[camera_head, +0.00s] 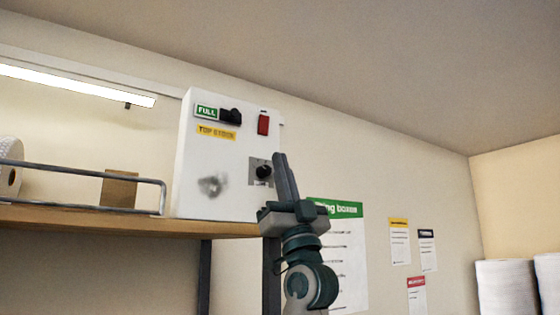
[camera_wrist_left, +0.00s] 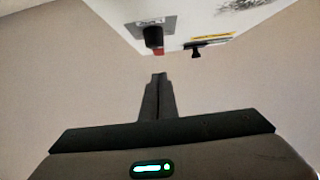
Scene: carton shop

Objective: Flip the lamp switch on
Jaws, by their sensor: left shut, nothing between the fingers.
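A white control box (camera_head: 228,165) stands on the shelf against the wall. Its front carries a red switch (camera_head: 263,125), a black knob on a grey plate (camera_head: 263,171), and a black switch or lever (camera_head: 231,116) beside a green FULL label. Which one is the lamp switch is not marked legibly. My left gripper (camera_head: 284,157) is shut and empty, pointing up just right of the knob in the head view. In the left wrist view, the fingertips (camera_wrist_left: 159,76) appear apart from the knob (camera_wrist_left: 153,37). My right gripper is out of view.
A strip light (camera_head: 75,84) glows on the wall at upper left. The wooden shelf (camera_head: 120,221) has a metal rail (camera_head: 90,172), a roll and a small brown carton (camera_head: 119,189). Posters (camera_head: 345,245) hang on the wall behind my arm. White rolls stand at far right.

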